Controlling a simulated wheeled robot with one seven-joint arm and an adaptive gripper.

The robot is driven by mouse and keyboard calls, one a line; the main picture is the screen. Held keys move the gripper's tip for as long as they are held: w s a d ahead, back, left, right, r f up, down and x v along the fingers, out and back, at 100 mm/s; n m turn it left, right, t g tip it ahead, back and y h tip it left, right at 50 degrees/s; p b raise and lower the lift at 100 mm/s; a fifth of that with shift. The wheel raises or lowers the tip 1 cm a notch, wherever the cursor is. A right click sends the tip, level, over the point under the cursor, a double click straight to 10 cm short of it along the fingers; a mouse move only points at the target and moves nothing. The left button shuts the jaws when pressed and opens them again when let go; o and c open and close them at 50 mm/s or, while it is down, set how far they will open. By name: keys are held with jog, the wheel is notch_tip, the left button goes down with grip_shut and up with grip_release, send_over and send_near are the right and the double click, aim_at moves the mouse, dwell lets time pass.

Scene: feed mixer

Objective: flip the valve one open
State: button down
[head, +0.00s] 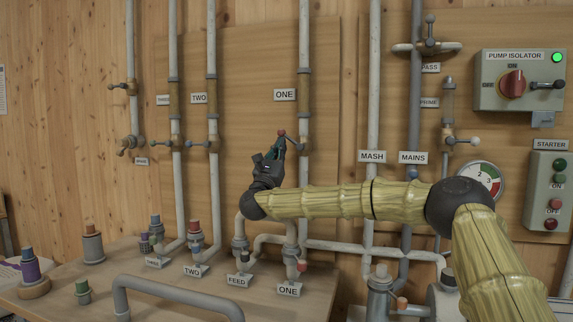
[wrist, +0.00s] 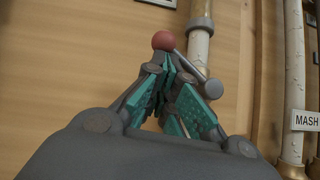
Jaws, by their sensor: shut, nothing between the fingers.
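Valve one sits on the upright pipe (head: 304,95) below the upper "ONE" label (head: 285,95). A red knob (head: 281,132) shows beside this pipe, just above my fingertips. My gripper (head: 279,142) is shut and empty, pointing up. In the wrist view, the red knob (wrist: 164,40) is at the fingertips of my gripper (wrist: 170,60); I cannot tell whether they touch. A grey lever with a ball end (wrist: 213,88) slants down to the right behind the fingers. The pipe (wrist: 199,47) stands behind it, and my fingers partly hide the valve.
Pipe two (head: 212,90) stands left with its own valve. The mash pipe (head: 374,85) and mains pipe (head: 414,110) stand right. Below are a bench (head: 150,265) with fittings and a grey rail (head: 170,280). The pump isolator box (head: 490,85) is at upper right.

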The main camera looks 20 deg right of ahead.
jog(key=shift+s+d+r+m+g+h+b, duration=0.25)
jog(key=shift+r+m+g+h+b, duration=0.6)
jog(key=shift+m+g+b, duration=0.85)
jog(key=shift+s+d+r+m+g+h+b, duration=0.25)
jog(key=shift+r+m+g+h+b, duration=0.6)
jog(key=shift+m+b, duration=1.5)
jog(key=shift+s+d+r+m+g+h+b, duration=0.15)
jog(key=shift+d+r+m+g+h+b, duration=0.35)
jog(key=shift+r+m+g+b, duration=1.35)
jog(key=shift+a+f+n+t+b, duration=0.15)
jog(key=shift+f+n+t+b, duration=0.2)
jog(key=shift+f+b, duration=0.4)
jog(key=shift+f, duration=0.15)
jog(key=shift+w+a+f, duration=0.15)
jog(key=shift+a+f, duration=0.2)
jog(key=b, duration=0.1)
send_near(284, 134)
jog(key=w+a, duration=0.2)
jog(key=shift+s+a, duration=0.2)
jog(key=shift+a, duration=0.45)
